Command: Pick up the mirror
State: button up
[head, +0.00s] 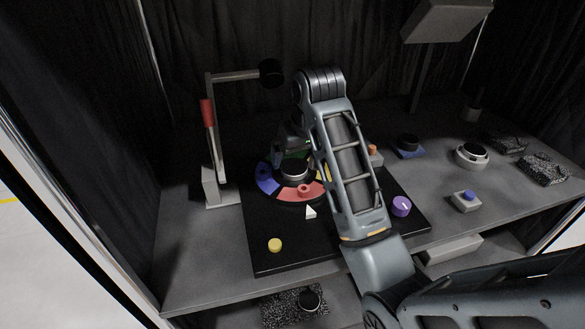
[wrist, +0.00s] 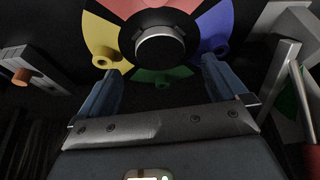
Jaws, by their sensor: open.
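A round piece with a pale silver rim, which looks like the mirror (head: 295,171), sits at the centre of a ring of coloured segments on a black board. In the wrist view the mirror (wrist: 160,46) shows its rim edge on a dark round base, just beyond my fingertips. My gripper (wrist: 162,70) is open, with one finger on each side of the view and nothing between them. In the head view my gripper (head: 292,140) is above and behind the mirror, partly hidden by my forearm. I cannot tell the exact gap.
The coloured ring (head: 303,191) has raised knobs around the mirror. A stand with a red handle (head: 207,113) rises at left. A yellow knob (head: 275,245) and a purple knob (head: 401,206) are on the black board (head: 300,249). A round silver-rimmed fixture (head: 472,154) stands at right.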

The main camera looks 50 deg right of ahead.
aim_at(294, 167)
jog(key=shift+x, duration=1.9)
jog(key=shift+s+a+f, duration=0.1)
jog(key=shift+s+a, duration=0.05)
jog(key=shift+c, duration=0.3)
jog(key=c, duration=1.2)
